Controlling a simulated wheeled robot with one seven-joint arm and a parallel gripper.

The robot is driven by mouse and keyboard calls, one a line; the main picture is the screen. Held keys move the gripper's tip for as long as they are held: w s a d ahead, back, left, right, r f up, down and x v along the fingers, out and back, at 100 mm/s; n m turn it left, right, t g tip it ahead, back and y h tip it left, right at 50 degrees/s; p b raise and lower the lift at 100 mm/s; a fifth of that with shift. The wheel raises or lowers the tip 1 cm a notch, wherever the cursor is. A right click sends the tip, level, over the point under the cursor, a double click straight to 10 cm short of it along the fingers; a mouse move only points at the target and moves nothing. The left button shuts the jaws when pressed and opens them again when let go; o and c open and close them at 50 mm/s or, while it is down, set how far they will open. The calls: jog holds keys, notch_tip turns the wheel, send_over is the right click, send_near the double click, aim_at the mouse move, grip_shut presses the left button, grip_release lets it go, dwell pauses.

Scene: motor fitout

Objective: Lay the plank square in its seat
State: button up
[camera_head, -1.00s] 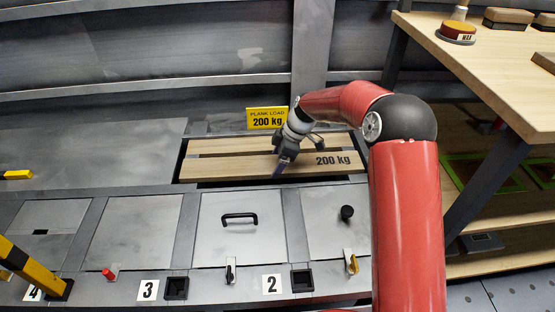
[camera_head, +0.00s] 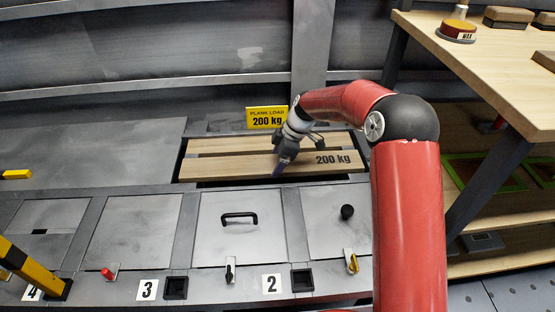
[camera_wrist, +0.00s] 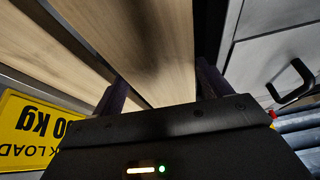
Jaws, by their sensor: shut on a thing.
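The front wooden plank (camera_head: 225,167), marked 200 kg, lies in a long recess in the grey deck beside a second, rear plank (camera_head: 225,145). A dark narrow gap runs between the two, and a dark strip shows along the front plank's near edge. My gripper (camera_head: 281,168) is over the middle of the front plank, pointing down. In the wrist view, my gripper (camera_wrist: 160,88) has its two dark fingers on either long side of the front plank (camera_wrist: 155,45), shut across its width. The fingertips and the plank's underside are hidden.
A yellow "PLANK LOAD 200 kg" sign (camera_head: 266,117) stands behind the recess. In front are grey hatches, one with a black handle (camera_head: 239,216). A wooden workbench (camera_head: 500,60) stands at the right. A yellow-black bar (camera_head: 32,268) is at the lower left.

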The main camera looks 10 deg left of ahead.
jog(key=shift+f+b, duration=0.55)
jog(key=shift+f, duration=0.05)
dwell(1.6)
jog(key=o, duration=1.5)
jog(key=v, duration=0.7)
jog(key=shift+d+r+p, duration=0.1)
jog(key=shift+p, duration=0.2)
jog(key=shift+d+r, duration=0.2)
jog(key=shift+r, duration=0.25)
jog(key=s+d+r+m+t+h+p, duration=0.2)
jog(key=s+d+r+m+t+h, duration=0.15)
jog(key=s+d+r+m, duration=0.9)
jog(key=s+d+r+m+t, duration=0.1)
jog(key=s+d+m, duration=0.1)
jog(key=s, duration=0.4)
jog(key=s+d+r+m+t+p, duration=0.1)
jog(key=s+d+m, duration=0.2)
jog(key=s+d, duration=0.2)
jog(key=s+d+r+m+t+h, duration=0.1)
jog(key=s+d, duration=0.3)
jog(key=s, duration=0.5)
jog(key=shift+s+d+r+m, duration=0.2)
jog(key=shift+r+m, duration=0.1)
jog(key=shift+m, duration=0.55)
